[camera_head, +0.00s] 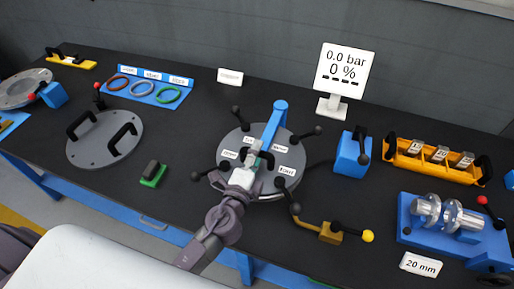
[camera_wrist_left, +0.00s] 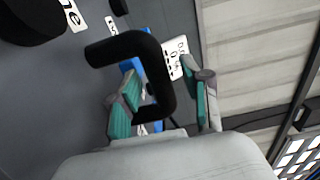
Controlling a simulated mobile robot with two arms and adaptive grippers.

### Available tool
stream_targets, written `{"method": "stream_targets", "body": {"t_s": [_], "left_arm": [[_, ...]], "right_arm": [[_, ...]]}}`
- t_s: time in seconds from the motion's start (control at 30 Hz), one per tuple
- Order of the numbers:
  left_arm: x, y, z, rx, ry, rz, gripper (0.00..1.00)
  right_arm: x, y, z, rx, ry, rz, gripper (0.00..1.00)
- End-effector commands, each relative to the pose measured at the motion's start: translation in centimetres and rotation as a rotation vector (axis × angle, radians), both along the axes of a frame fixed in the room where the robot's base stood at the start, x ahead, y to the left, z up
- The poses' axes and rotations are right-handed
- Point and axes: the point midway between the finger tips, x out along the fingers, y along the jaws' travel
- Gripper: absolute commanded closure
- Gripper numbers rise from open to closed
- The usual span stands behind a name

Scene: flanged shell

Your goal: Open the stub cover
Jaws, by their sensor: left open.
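A round grey cover (camera_head: 233,143) with several white labels sits at the middle of the bench; I take it as the stub cover. Several black-knobbed levers stand around its rim, and a blue arm (camera_head: 275,122) reaches over it from the back. My left gripper (camera_head: 262,153) is over the cover and hides part of it. In the left wrist view my left gripper (camera_wrist_left: 165,98) is open, with a bent black handle (camera_wrist_left: 148,47) between and beyond its fingers. I cannot tell whether the fingers touch it. My right gripper is not in view.
A grey lid (camera_head: 92,152) with two black handles lies to the left. A green block (camera_head: 153,181), a brass lever (camera_head: 331,232), a blue block (camera_head: 350,160), an orange rack (camera_head: 402,165) and a blue fixture (camera_head: 411,238) stand around. A display (camera_head: 343,72) reads 0.0 bar, 0 %.

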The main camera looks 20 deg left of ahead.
Motion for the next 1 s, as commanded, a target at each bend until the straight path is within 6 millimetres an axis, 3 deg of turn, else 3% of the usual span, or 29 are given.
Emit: {"method": "stream_targets", "body": {"t_s": [0.37, 0.67, 1.0], "left_arm": [[0.62, 0.0, -0.03, 0.0, 0.0, 0.0, 0.52], [0.6, 0.0, -0.02, 0.0, 0.0, 0.001, 1.0], [0.59, 0.08, -0.04, 0.001, 0.0, -0.002, 1.0]], "right_arm": [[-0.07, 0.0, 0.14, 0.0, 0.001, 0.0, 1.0], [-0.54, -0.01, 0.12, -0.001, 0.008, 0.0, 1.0], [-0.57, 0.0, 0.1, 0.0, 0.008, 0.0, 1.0]]}}
